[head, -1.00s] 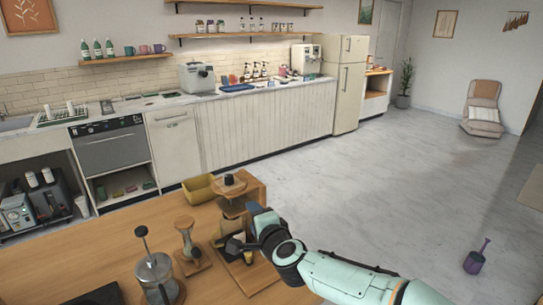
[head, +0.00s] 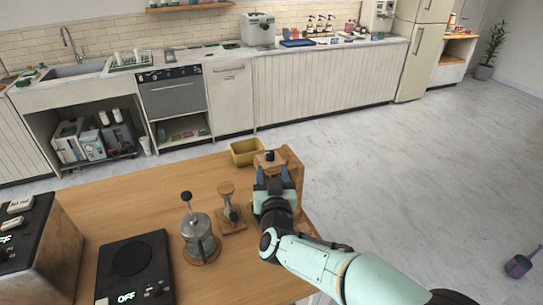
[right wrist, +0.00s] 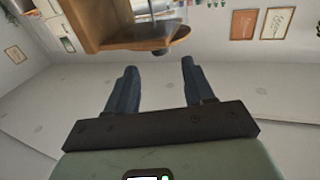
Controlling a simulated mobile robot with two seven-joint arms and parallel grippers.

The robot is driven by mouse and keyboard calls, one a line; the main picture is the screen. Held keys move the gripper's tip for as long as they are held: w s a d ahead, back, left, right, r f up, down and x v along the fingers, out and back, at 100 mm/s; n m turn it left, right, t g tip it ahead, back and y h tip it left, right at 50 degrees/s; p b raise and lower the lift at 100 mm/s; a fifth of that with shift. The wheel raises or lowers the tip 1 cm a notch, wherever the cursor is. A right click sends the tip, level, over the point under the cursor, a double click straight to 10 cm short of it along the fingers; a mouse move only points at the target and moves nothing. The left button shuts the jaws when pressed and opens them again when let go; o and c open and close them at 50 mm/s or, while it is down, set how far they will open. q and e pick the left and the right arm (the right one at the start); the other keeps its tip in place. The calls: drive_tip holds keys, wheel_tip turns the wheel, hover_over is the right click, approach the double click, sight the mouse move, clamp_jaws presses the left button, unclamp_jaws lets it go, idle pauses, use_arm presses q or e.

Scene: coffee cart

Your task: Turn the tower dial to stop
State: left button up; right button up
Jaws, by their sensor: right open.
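The wooden drip tower (head: 292,165) stands at the right end of the wooden counter, with a dark knob on its top plate. My right gripper (head: 273,178) is open, its two blue fingers pointing at the tower and covering much of its front. In the right wrist view the open fingers (right wrist: 158,68) are empty, with the tower's wooden part (right wrist: 95,22) just beyond the tips. A small dark round piece there may be the dial, but I cannot tell its setting. My left gripper is not in view.
A dark-topped machine (head: 35,245) is at far left. The floor to the right is mostly clear.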

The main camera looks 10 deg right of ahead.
sight(271, 157)
drive_tip(key=w, duration=0.4)
drive_tip(key=w+d+p, duration=0.1)
drive_tip(key=w, duration=0.2)
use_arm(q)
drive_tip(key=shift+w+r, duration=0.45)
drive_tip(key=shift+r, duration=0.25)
use_arm(e)
clamp_jaws()
drive_tip(key=y+b, duration=0.1)
drive_tip(key=n+b, duration=0.1)
drive_tip(key=b, duration=0.1)
drive_tip(key=shift+d+f+y, duration=0.15)
drive_tip(key=shift+f+y, duration=0.05)
drive_tip(key=shift+y, duration=0.2)
drive_tip(key=shift+r, duration=0.1)
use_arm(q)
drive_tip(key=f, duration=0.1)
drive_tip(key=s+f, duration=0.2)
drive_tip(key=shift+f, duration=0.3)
use_arm(e)
drive_tip(key=shift+r+n+y, duration=0.1)
drive_tip(key=shift+n+y, duration=0.2)
drive_tip(key=shift+y, duration=0.1)
